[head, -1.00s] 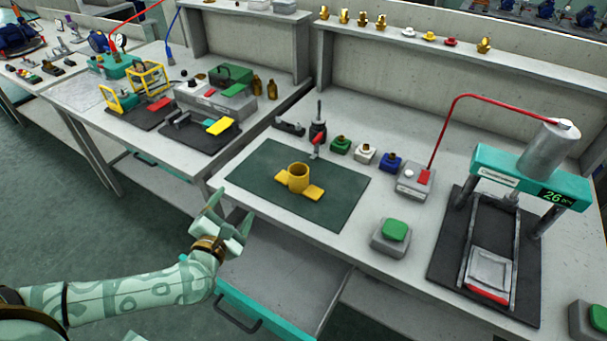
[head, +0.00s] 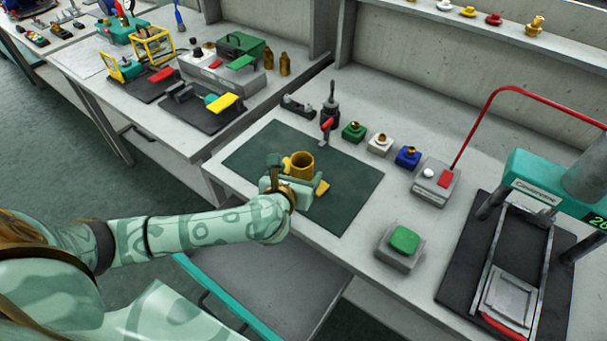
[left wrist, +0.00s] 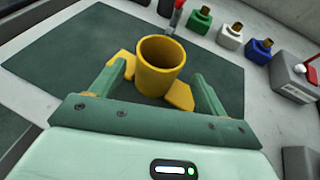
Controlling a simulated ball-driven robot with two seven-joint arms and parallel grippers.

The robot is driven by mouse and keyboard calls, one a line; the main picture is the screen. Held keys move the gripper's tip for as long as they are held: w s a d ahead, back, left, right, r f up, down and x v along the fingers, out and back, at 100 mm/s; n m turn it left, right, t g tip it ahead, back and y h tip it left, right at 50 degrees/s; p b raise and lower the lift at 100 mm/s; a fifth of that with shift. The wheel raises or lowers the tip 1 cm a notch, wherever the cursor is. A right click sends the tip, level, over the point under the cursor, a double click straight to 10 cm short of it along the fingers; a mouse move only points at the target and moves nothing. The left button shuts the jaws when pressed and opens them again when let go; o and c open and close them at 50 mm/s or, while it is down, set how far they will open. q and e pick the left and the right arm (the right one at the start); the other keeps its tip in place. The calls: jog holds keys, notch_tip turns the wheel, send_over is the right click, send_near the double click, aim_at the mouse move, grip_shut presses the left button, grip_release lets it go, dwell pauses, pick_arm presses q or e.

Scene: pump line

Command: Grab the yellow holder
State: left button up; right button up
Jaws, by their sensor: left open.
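The yellow holder (head: 302,164) is an upright open cup with flat tabs at its base. It stands on the dark green mat (head: 345,185). In the left wrist view the holder (left wrist: 160,68) sits just beyond and between the two fingers of my left gripper (left wrist: 161,84). The fingers are open, one on each side, and look apart from the cup. In the head view my left gripper (head: 288,172) is at the near side of the holder and hides part of its base and tabs. My right gripper does not show.
Green (head: 353,131), white (head: 379,144) and blue (head: 407,156) blocks stand behind the mat. A grey box with a red switch (head: 436,186) and a green button (head: 404,239) are to the right. A press (head: 540,185) stands at far right.

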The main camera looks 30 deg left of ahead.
aim_at(305, 163)
pick_arm(q)
jog(key=shift+w+a+f, duration=0.15)
jog(key=shift+w+f, duration=0.1)
jog(key=shift+w, duration=0.35)
jog(key=b+x, duration=0.2)
jog(key=x, duration=0.2)
jog(key=shift+f, duration=0.1)
jog(key=shift+w+a, duration=0.1)
jog(key=shift+w, duration=0.25)
jog(key=shift+s, duration=0.1)
jog(key=shift+c, duration=0.5)
jog(key=c, duration=1)
